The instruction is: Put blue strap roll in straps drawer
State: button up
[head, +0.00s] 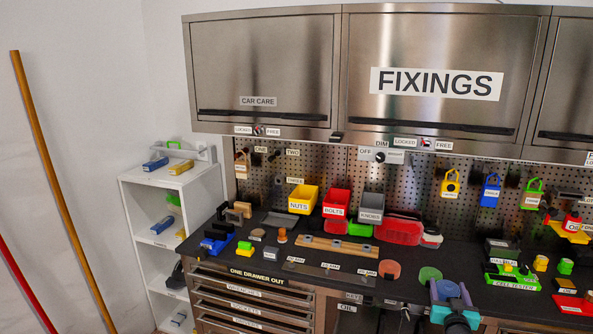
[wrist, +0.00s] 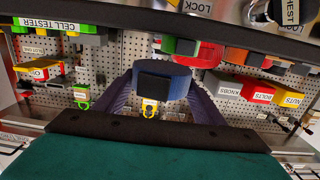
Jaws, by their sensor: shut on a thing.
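The blue strap roll (wrist: 174,87), a blue roll with a black band, is between the two purple fingers of my gripper (wrist: 162,92) in the wrist view. My gripper is shut on it. A stack of labelled drawers (head: 240,301) is at lower left, all looking shut. The upper labels read WRENCHES and SOCKETS; a lower one is too small to read. I cannot tell which drawer is for straps.
Steel cabinets (head: 262,70) hang above the pegboard. A white shelf (head: 175,190) stands at left. A sign reads ONE DRAWER OUT.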

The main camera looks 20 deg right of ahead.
jog(key=w+a+n+y+b, duration=0.1)
jog(key=w+a, duration=0.2)
jog(key=a, duration=0.1)
jog(key=w+a+n+t+y+b, duration=0.1)
jog(key=w+a+y, duration=0.1)
jog(key=w+a, duration=0.1)
jog(key=w+a+n+t+y, duration=0.1)
jog(key=w+a, duration=0.2)
jog(key=a, duration=0.2)
jog(key=shift+w+a+r+y+b, duration=0.1)
jog(key=shift+r+y+b, duration=0.1)
jog(key=shift+y+b, duration=0.15)
jog(key=w+a+n+g+y+b, duration=0.1)
jog(key=w+a+n+y+b, duration=0.35)
jog(key=a, duration=1.05)
jog(key=w+a+n+g+y, duration=0.1)
jog(key=a+n+y, duration=0.4)
jog(key=a+y, duration=0.7)
jog(key=s+a+f+n+g+y, duration=0.2)
jog(key=s+a+f+n+g, duration=0.1)
jog(key=a, duration=0.8)
jog(key=s+n+g, duration=0.1)
jog(key=s+n, duration=0.1)
jog(key=s, duration=0.1)
jog(key=shift+s, duration=0.4)
